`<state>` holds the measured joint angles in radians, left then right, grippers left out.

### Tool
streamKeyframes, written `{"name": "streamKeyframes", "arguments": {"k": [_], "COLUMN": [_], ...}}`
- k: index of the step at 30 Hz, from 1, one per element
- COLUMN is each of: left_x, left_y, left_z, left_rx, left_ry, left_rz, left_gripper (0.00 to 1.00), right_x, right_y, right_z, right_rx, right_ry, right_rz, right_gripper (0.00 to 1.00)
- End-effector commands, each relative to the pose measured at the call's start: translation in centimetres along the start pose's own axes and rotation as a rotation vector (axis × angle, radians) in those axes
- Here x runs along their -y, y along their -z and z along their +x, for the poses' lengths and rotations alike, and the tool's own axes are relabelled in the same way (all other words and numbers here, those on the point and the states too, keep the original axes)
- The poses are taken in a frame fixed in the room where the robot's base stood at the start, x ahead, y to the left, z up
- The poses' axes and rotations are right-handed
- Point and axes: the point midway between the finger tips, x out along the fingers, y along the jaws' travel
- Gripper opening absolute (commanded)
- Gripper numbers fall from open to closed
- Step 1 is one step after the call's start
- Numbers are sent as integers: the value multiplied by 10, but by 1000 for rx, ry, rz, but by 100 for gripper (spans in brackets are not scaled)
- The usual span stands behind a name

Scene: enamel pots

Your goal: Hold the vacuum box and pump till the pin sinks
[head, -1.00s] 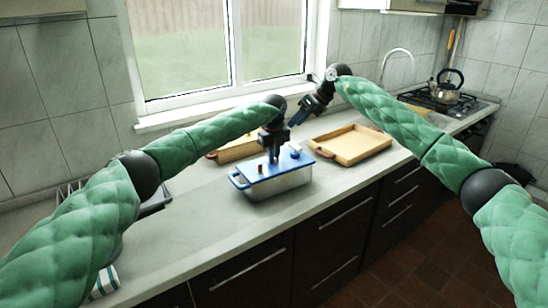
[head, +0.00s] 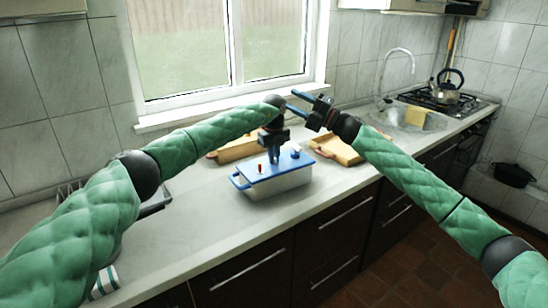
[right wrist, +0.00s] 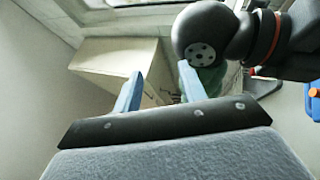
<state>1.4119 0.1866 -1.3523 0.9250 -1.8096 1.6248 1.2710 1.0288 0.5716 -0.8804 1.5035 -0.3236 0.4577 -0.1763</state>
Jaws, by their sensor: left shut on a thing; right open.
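The vacuum box (head: 283,185) is a pale, rectangular enamel container with a blue lid and side handle, standing upright on the counter in the head view. A small orange-red pin (head: 260,168) stands up from the lid's left part. A blue knob (head: 295,153) sits near the lid's far right corner. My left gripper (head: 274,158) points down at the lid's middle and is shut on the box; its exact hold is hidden. My right gripper (head: 294,101) is open and empty, above and behind the box. Its spread blue fingers fill the middle of the right wrist view (right wrist: 158,90).
A wooden tray (head: 345,158) lies right of the box, and another wooden piece (head: 237,150) lies behind it by the window.

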Motion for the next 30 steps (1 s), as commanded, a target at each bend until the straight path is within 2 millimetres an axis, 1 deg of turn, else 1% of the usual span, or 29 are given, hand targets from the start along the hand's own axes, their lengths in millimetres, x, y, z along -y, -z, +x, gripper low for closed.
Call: {"name": "streamKeyframes", "arguments": {"k": [1, 5, 10, 14, 15, 18, 21, 24, 27, 30], "left_x": [0, 0, 0, 0, 0, 0, 0, 0, 0, 0], "left_y": [0, 0, 0, 0, 0, 0, 0, 0, 0, 0], "left_z": [0, 0, 0, 0, 0, -1, -1, -1, 0, -1], "left_rx": [0, 0, 0, 0, 0, 0, 0, 0, 0, 0], "left_ry": [1, 1, 1, 1, 1, 1, 1, 1, 1, 1], "left_rz": [0, 1, 1, 1, 1, 1, 1, 1, 1, 1], "left_gripper": [0, 0, 0, 0, 0, 0, 0, 0, 0, 0], "right_x": [8, 28, 67, 104, 116, 141, 160, 172, 178, 181], "right_y": [-4, -17, -28, -29, -28, -22, -15, -9, -7, -8], "right_z": [-7, -26, -57, -84, -92, -108, -121, -129, -132, -131], "right_rx": [56, 208, 397, 532, 569, 647, 702, 736, 753, 758], "right_ry": [-20, -68, -104, -111, -111, -103, -93, -86, -81, -80], "right_rz": [85, 323, 645, 892, 964, 1121, 1238, 1313, 1350, 1363], "right_gripper": [41, 41, 41, 41, 41, 41, 41, 41, 41, 41]}}
